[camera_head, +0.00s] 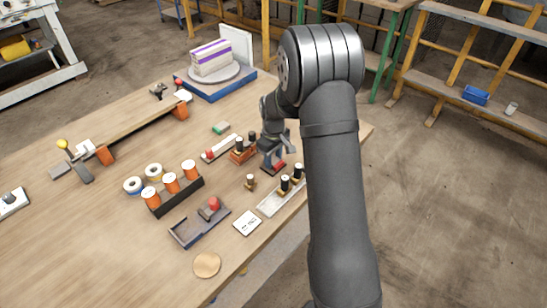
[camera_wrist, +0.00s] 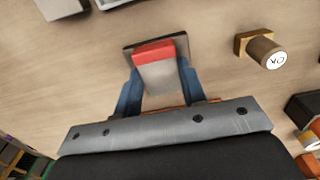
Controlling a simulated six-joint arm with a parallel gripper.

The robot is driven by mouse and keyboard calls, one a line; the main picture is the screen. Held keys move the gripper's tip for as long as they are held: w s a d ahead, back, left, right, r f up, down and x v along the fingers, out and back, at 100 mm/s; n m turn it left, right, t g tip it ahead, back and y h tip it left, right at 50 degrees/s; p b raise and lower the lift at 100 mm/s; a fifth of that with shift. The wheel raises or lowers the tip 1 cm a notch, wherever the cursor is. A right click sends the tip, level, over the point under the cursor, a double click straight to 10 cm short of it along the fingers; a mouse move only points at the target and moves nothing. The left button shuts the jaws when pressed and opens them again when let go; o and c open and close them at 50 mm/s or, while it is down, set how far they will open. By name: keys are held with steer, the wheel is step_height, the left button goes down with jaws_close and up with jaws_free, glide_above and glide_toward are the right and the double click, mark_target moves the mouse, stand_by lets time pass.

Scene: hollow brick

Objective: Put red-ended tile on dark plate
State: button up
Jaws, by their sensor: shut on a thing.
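A pale tile with a red end (camera_wrist: 155,76) is between the blue fingers of my gripper (camera_wrist: 158,84) in the wrist view, its red end pointing away from the wrist. My gripper is shut on it. A dark plate (camera_wrist: 128,55) shows behind and around the tile's red end; the tile covers most of it. I cannot tell whether tile and plate touch. In the head view my gripper (camera_head: 273,158) points down at the table's right part, and a bit of red of the tile (camera_head: 280,167) shows at its tip.
A brass stamp marked OK (camera_wrist: 261,50) stands to the right in the wrist view. In the head view, an orange block with black-topped pegs (camera_head: 242,153) stands left of my gripper, and a pale tray with black-topped pegs (camera_head: 275,203) lies in front.

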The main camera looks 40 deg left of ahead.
mark_target(273, 160)
steer(key=o, duration=1)
steer(key=shift+f, duration=0.1)
step_height(273, 160, up, 12)
steer(key=shift+r, duration=0.2)
steer(key=shift+f, duration=0.1)
step_height(273, 160, down, 12)
steer(key=shift+f, duration=0.25)
steer(key=shift+r, duration=2.25)
